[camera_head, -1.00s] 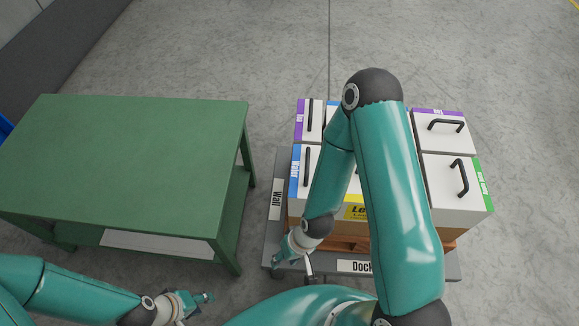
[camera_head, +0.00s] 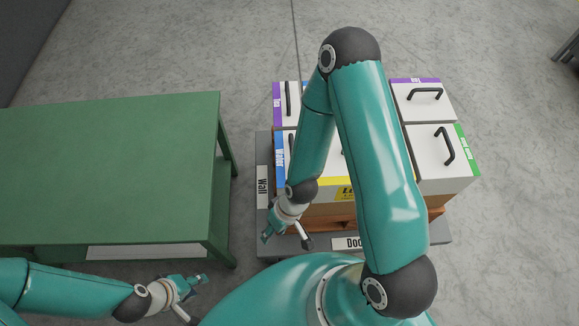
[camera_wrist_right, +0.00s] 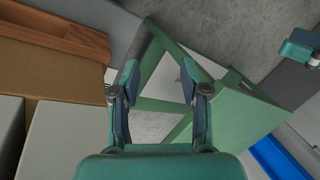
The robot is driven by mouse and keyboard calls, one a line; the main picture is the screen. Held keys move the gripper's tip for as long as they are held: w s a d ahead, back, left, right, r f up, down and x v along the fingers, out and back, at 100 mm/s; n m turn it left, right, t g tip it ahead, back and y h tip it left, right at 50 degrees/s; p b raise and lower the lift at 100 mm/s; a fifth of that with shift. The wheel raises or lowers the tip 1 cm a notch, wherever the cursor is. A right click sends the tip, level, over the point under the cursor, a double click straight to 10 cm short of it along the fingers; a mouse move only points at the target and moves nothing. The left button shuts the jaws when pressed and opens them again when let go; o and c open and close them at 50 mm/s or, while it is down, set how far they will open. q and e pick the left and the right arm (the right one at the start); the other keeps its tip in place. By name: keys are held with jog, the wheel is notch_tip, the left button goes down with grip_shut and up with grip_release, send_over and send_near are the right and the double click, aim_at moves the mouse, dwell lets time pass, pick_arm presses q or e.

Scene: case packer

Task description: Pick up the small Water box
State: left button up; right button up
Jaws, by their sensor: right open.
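The Water box (camera_head: 279,150), white-topped with a blue label and a black handle, is at the front left of the stack on the cart. My right arm covers much of it. My right gripper (camera_head: 268,234) is in front of the box, over the cart's front left edge, apart from it. In the right wrist view the right gripper (camera_wrist_right: 159,78) is open, with nothing between its fingers. My left gripper (camera_head: 204,279) is at the lower left, away from the boxes; its finger gap is too small to judge.
A green table (camera_head: 110,170) stands left of the cart (camera_head: 262,205), with a narrow floor gap between. Purple-labelled boxes (camera_head: 422,98) sit behind, a green-labelled box (camera_head: 440,150) at front right, and a yellow-labelled box (camera_head: 345,190) at the front middle. A wooden pallet (camera_head: 330,222) lies beneath.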

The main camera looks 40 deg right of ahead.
jog(key=w+d+r+n+b, duration=0.1)
jog(key=w+d+r+n, duration=0.1)
jog(key=r+n, duration=0.3)
jog(key=w+d+r+n+h, duration=0.1)
jog(key=w+d+r+n, duration=0.2)
jog(key=r+n, duration=0.3)
jog(key=w+d+r+n+h+b, duration=0.1)
jog(key=d+r+n, duration=0.3)
jog(key=n, duration=1)
jog(key=shift+w+d+r+t+b, duration=0.1)
jog(key=shift+w+r+t+b, duration=0.3)
jog(key=shift+w+r, duration=0.5)
jog(key=d+r+n+t+h, duration=0.2)
jog(key=d+r+n, duration=0.25)
jog(key=r, duration=0.55)
jog(key=b, duration=0.4)
send_near(291, 147)
jog(key=x, duration=0.5)
jog(key=shift+s+a+f, duration=0.15)
jog(key=shift+a+f, duration=0.05)
jog(key=shift+f, duration=0.25)
jog(key=b+x, duration=0.1)
jog(key=x, duration=0.4)
jog(key=shift+d, duration=0.2)
